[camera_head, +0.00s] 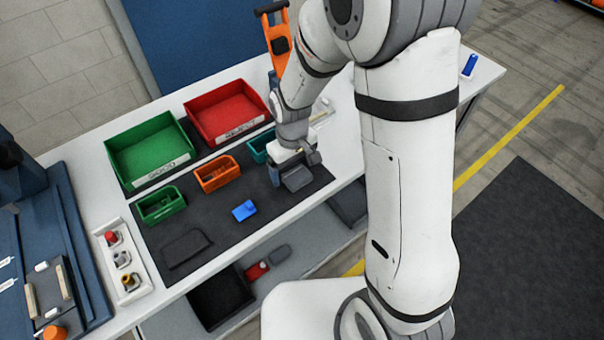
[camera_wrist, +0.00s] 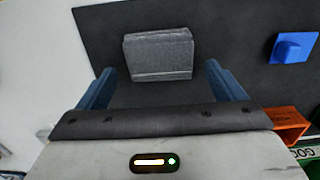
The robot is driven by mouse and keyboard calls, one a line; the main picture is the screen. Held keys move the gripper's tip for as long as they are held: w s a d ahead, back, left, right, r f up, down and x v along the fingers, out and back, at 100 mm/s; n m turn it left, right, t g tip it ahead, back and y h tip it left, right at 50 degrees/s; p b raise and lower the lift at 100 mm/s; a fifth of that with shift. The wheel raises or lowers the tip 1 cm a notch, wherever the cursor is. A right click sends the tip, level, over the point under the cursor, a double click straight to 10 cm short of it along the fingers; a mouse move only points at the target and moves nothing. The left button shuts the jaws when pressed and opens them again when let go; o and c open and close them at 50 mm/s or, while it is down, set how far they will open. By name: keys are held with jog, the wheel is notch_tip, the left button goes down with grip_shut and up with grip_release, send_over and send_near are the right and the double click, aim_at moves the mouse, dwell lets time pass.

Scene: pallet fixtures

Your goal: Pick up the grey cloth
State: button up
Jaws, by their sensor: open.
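The grey cloth (camera_wrist: 158,54) is a small folded pad lying on the dark mat (camera_wrist: 105,35). In the wrist view it sits just beyond my fingertips and between their lines. In the head view the cloth (camera_head: 297,178) lies at the right end of the mat, beside my gripper (camera_head: 287,183). My gripper is open, and its two blue fingers (camera_wrist: 160,80) stand apart on either side, with nothing between them. In the head view my wrist hides part of the gripper.
A blue block (camera_head: 244,210) lies left of the cloth. An orange bin (camera_head: 217,174), a teal bin (camera_head: 262,147) and a small green bin (camera_head: 161,205) stand behind. Larger green (camera_head: 150,153) and red (camera_head: 227,112) trays are at the back. A dark flat pad (camera_head: 186,248) lies front left.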

aim_at(294, 171)
jog(key=shift+f, duration=0.2)
jog(key=shift+c, duration=0.4)
jog(key=c, duration=1)
notch_tip(294, 171, up, 10)
jog(key=shift+b, duration=0.55)
